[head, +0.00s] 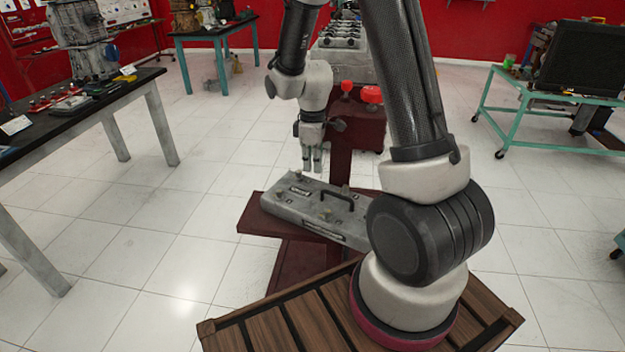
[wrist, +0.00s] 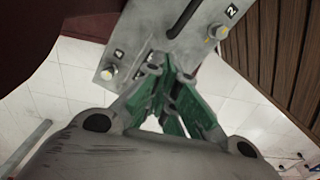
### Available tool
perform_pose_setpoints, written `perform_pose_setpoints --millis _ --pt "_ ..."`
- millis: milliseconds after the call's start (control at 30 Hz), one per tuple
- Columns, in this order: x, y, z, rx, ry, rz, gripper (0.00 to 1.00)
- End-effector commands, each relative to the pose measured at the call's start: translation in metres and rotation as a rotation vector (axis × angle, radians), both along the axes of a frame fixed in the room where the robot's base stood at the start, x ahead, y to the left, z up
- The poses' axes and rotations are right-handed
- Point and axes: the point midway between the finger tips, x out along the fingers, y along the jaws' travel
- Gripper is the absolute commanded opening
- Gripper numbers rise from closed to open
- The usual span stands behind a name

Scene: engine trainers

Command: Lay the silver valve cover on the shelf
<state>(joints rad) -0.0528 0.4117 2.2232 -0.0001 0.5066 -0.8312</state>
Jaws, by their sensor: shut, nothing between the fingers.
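The silver valve cover (head: 315,207) lies flat on a dark red shelf (head: 255,217) in the head view, with its black handle (head: 338,203) on top. Its right end is hidden behind my arm. My gripper (head: 312,168) points down just above the far left part of the cover, its fingers together and empty. In the wrist view, the valve cover (wrist: 150,40) shows its handle, bolts and number labels beyond the green fingertips of my gripper (wrist: 168,100). I cannot tell whether the fingertips touch the cover.
A workbench (head: 140,85) with parts stands at the left. A teal table (head: 215,32) is at the back. A teal wheeled stand (head: 540,95) with a dark radiator is at the right. An engine (head: 340,55) stands behind my gripper. The white tiled floor at left is clear.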

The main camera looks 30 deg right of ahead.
Motion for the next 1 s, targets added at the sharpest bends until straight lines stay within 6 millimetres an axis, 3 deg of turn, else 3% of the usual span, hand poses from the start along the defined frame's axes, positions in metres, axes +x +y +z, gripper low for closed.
perform_pose_setpoints --millis 100,300,833,1000 --pt "0.001 0.000 0.022 0.000 -0.003 0.000 0.00" --pt "0.000 0.000 0.037 0.000 0.000 0.000 0.00" --pt "0.000 0.000 0.038 0.000 0.001 -0.010 0.00" --pt "-0.014 -0.001 0.037 -0.007 0.050 -0.157 0.00"
